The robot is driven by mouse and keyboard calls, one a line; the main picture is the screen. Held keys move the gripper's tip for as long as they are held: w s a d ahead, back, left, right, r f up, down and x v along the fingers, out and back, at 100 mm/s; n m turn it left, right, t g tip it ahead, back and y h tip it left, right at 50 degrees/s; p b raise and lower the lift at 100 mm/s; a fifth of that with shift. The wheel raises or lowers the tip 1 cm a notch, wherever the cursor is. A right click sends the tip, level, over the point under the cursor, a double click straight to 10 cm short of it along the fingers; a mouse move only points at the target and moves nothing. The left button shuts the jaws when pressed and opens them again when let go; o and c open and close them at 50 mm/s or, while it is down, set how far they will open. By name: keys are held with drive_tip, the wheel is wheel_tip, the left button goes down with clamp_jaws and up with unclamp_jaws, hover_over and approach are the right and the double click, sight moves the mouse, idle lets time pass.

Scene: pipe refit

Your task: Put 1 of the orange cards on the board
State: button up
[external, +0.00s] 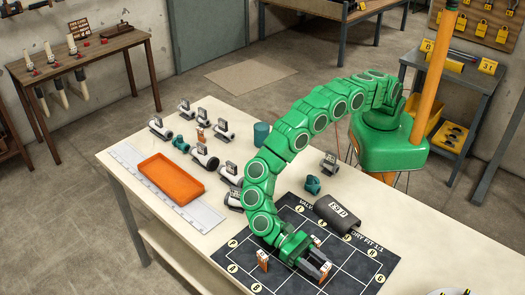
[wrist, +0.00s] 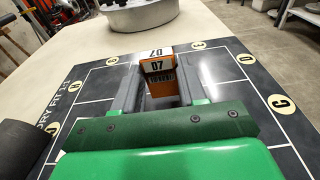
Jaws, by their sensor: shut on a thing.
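The board (external: 350,250) is a dark mat with white grid lines and yellow lettered circles, at the near right of the table. My gripper (external: 322,268) is low over it, fingers pointing right. In the wrist view, an orange and white card (wrist: 158,66) marked 07 sits between the fingers of my gripper (wrist: 160,90), which is shut on it. I cannot tell whether the card touches the board (wrist: 225,68). Another small orange and white card (external: 262,261) stands on the board left of my gripper. One more small orange piece (external: 316,241) shows just behind the gripper.
A dark half-pipe cover (external: 338,214) lies on the board's far side. An orange tray (external: 170,178) and several grey pipe fittings (external: 205,157) stand on the left of the table. A teal cylinder (external: 261,134) stands at the back. In the wrist view, a round grey object (wrist: 140,15) is beyond the board.

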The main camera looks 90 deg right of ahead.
drive_tip(key=shift+f, duration=0.3)
drive_tip(key=o, duration=1.2)
drive_tip(key=shift+d, duration=0.1)
